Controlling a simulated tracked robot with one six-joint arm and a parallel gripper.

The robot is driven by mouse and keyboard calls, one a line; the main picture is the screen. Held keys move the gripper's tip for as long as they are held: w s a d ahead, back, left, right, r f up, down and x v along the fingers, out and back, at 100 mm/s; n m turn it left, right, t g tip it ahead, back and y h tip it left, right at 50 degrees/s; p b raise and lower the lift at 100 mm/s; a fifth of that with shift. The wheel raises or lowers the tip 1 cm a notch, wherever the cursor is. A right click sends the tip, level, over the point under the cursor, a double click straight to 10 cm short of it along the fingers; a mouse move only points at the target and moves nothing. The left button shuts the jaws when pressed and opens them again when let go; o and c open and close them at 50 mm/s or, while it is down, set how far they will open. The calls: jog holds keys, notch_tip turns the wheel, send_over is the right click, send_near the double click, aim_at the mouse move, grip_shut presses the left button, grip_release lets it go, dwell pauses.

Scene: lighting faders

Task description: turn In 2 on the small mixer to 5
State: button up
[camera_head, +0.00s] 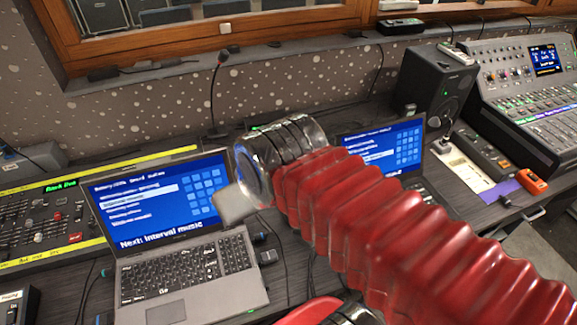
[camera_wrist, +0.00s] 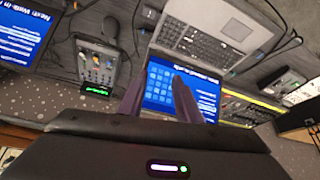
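The small mixer (camera_wrist: 97,68) shows in the wrist view, left of my gripper, as a grey box with small coloured knobs and a lit green display strip. Its labels and the In 2 setting are too small to read. In the head view I cannot make it out; my red arm covers the middle of the desk. My gripper (camera_wrist: 158,88) has its two dark fingers apart with nothing between them, over the screen of a laptop. It is apart from the mixer. In the head view only a grey part of my gripper (camera_head: 236,205) shows.
One open laptop (camera_head: 185,265) stands left of my arm and another laptop (camera_head: 385,150) behind it. A lighting desk (camera_head: 40,225) is at the left. A black speaker (camera_head: 437,85) and a large mixing console (camera_head: 520,85) stand at the right. Cables cross the desk.

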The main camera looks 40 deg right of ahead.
jog(key=shift+o, duration=0.5)
jog(key=w+d+m+g, duration=0.3)
jog(key=w+d+m, duration=0.2)
jog(key=w+d, duration=0.7)
jog(key=w+d+f+m+g, duration=0.2)
jog(key=w+d+f+m, duration=0.2)
jog(key=w+d+f, duration=0.7)
jog(key=d+f, duration=0.1)
jog(key=d, duration=0.3)
jog(key=shift+w+f+m, duration=0.15)
jog(key=shift+w+m, duration=0.1)
jog(key=shift+m, duration=0.15)
jog(key=shift+d, duration=0.1)
jog(key=f, duration=1.3)
jog(key=shift+w+a+f, duration=0.3)
jog(key=shift+f, duration=0.05)
jog(key=shift+c, duration=0.4)
